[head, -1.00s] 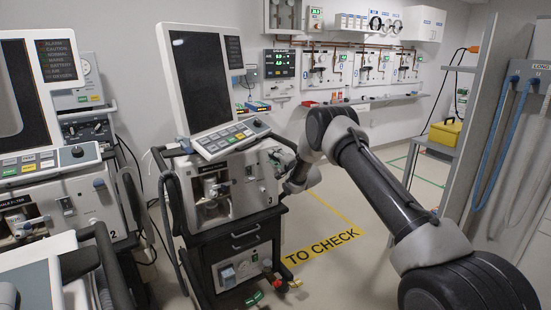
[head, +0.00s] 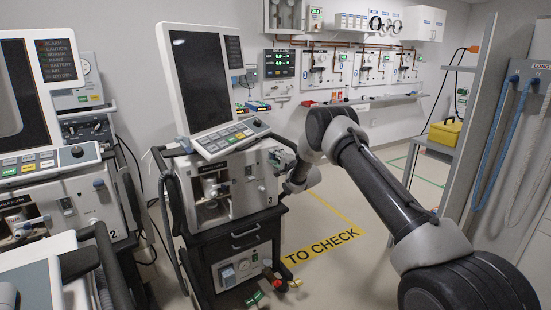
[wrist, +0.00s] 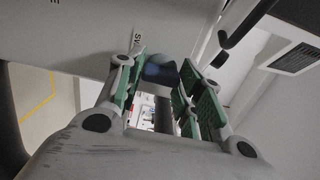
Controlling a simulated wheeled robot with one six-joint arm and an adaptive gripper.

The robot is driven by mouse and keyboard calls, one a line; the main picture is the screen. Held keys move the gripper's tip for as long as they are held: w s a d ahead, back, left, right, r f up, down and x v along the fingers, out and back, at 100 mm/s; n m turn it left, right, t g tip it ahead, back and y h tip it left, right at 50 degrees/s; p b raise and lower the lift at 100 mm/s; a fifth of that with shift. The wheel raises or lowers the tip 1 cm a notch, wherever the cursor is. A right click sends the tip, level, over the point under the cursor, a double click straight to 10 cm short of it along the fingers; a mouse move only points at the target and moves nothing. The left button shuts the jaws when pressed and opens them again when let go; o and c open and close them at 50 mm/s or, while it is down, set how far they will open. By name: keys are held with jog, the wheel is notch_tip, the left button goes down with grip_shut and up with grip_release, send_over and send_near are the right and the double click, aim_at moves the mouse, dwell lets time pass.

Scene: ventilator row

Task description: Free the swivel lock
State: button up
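A blue-grey knob (wrist: 161,70) shows in the wrist view, below a pale panel (wrist: 75,30). A label starting with "SW" (wrist: 137,40) is beside it; the rest is hidden. My gripper (wrist: 162,66) has its two green-padded fingers on either side of the knob. The pads look very close to it, but I cannot tell whether both touch it. In the head view my arm reaches the right side of the middle ventilator (head: 238,190) on its dark cart (head: 245,240). The gripper's fingertips and the knob are not clear there.
Another ventilator (head: 65,190) stands close on the left. A yellow floor line and "TO CHECK" marking (head: 320,247) lie right of the cart. A grey shelf unit (head: 470,130) with a yellow case (head: 445,132) stands at right. Floor behind my arm looks clear.

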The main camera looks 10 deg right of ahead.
jog(key=o, duration=0.3)
jog(key=v, duration=1.2)
